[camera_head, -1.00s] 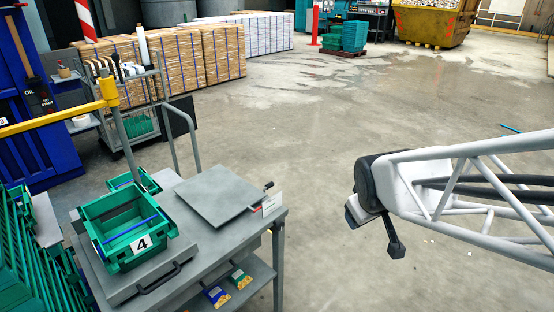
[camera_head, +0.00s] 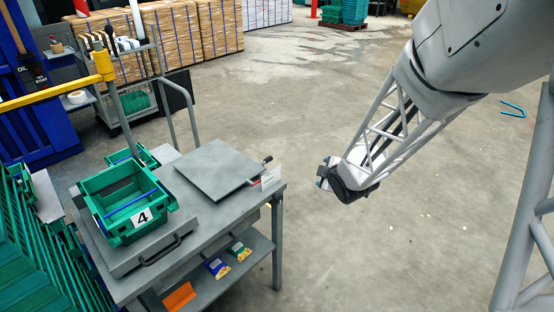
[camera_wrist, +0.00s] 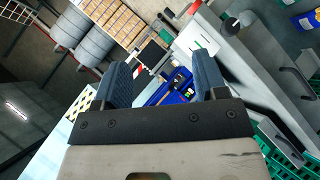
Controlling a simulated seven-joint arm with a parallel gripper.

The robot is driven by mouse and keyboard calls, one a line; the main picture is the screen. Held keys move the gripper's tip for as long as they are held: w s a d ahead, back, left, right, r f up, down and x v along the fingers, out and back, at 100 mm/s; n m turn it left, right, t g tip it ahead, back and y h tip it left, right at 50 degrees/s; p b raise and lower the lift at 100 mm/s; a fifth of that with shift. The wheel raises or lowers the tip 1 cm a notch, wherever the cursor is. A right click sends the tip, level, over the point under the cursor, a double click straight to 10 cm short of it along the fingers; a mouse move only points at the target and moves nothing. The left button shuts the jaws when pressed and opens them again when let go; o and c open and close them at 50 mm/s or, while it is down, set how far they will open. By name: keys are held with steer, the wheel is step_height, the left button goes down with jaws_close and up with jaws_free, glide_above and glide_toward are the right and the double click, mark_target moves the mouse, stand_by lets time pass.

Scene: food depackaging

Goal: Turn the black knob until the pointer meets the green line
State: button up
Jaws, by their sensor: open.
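A small black knob (camera_head: 268,159) sticks out at the right end of the grey bench, by the flat grey plate (camera_head: 213,169). A small red part (camera_head: 254,182) shows below it, beside a white card (camera_head: 271,177). My gripper (camera_head: 322,176) is in the air right of the bench, apart from the knob. In the wrist view its two blue-grey fingers (camera_wrist: 163,82) stand wide apart with nothing held between them.
A green crate (camera_head: 127,203) marked 4 stands on the bench's left part. Packets (camera_head: 218,267) lie on the lower shelf (camera_head: 240,278). A tall grey rail (camera_head: 172,112) rises behind the bench. The floor (camera_head: 300,110) between bench and arm is clear.

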steer(key=w+a+f+n+t+y, duration=0.1)
steer(key=w+a+f+n+y, duration=0.35)
steer(key=f, duration=0.35)
steer(key=n+y, duration=0.6)
steer(key=n, duration=0.1)
glide_toward(280, 200)
steer(key=shift+w+a+f+t, duration=0.1)
steer(key=shift+w+a+t, duration=0.3)
steer(key=shift+w+a, duration=0.65)
steer(key=shift+a, duration=0.15)
steer(key=shift+x, duration=3.75)
steer(key=shift+f, duration=0.1)
steer(key=shift+c, duration=0.3)
steer(key=c, duration=0.9)
steer(key=shift+o, duration=0.2)
steer(key=shift+m, duration=0.25)
steer(key=shift+m, duration=0.3)
